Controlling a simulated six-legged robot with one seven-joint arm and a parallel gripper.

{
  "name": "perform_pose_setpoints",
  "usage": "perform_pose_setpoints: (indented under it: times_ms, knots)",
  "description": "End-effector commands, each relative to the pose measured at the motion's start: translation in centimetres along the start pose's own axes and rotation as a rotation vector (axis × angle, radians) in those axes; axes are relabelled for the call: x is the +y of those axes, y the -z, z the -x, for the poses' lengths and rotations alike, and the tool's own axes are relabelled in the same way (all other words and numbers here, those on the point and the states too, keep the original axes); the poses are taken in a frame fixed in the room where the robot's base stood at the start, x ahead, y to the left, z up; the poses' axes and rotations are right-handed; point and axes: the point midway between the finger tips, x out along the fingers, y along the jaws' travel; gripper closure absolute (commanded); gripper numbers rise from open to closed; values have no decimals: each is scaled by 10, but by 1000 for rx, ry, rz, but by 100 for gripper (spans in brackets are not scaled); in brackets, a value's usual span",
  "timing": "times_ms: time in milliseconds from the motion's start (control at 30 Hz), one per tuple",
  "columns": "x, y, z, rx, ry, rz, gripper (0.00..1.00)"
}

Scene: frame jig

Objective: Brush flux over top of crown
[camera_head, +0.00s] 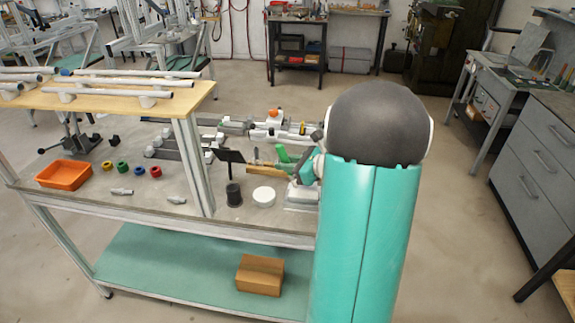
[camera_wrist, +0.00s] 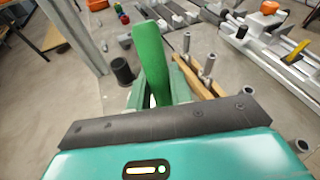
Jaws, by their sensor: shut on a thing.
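My gripper (camera_wrist: 152,98) is shut on a green-handled tool (camera_wrist: 149,52), which stands up between the fingers in the wrist view. I take this to be the brush; its bristles do not show. In the head view the green handle (camera_head: 283,153) shows left of my teal arm, which hides much of the gripper. Short metal tubes (camera_wrist: 210,66) stand beyond the gripper, right of the handle. I cannot tell which part is the crown. A dark cup (camera_head: 234,194) stands on the bench, left of the gripper; it also shows in the wrist view (camera_wrist: 122,70). A white round dish (camera_head: 264,196) sits beside it.
Wooden strips (camera_wrist: 190,76) lie close right of the gripper. A jig rail with an orange knob (camera_head: 273,115) lies behind. An orange bin (camera_head: 64,175) and coloured rings (camera_head: 123,167) are at left. A raised wooden shelf (camera_head: 110,100) with tubes overhangs the bench's left side.

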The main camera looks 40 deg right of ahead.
Motion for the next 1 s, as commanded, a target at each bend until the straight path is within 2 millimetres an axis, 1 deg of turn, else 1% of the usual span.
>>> perform_pose_setpoints:
  times_ms: [33,67,133,267,700,867,1000]
  knots:
    - [0,-11,3,-3,0,6,100]
    - [-1,-18,5,-3,0,8,100]
    - [0,-20,5,-1,-3,3,100]
    - [0,-29,6,-2,-4,4,100]
    - [-4,-69,10,-3,-10,7,100]
    - [-5,-77,10,-2,-12,5,100]
    - [-5,-78,10,-1,-12,4,100]
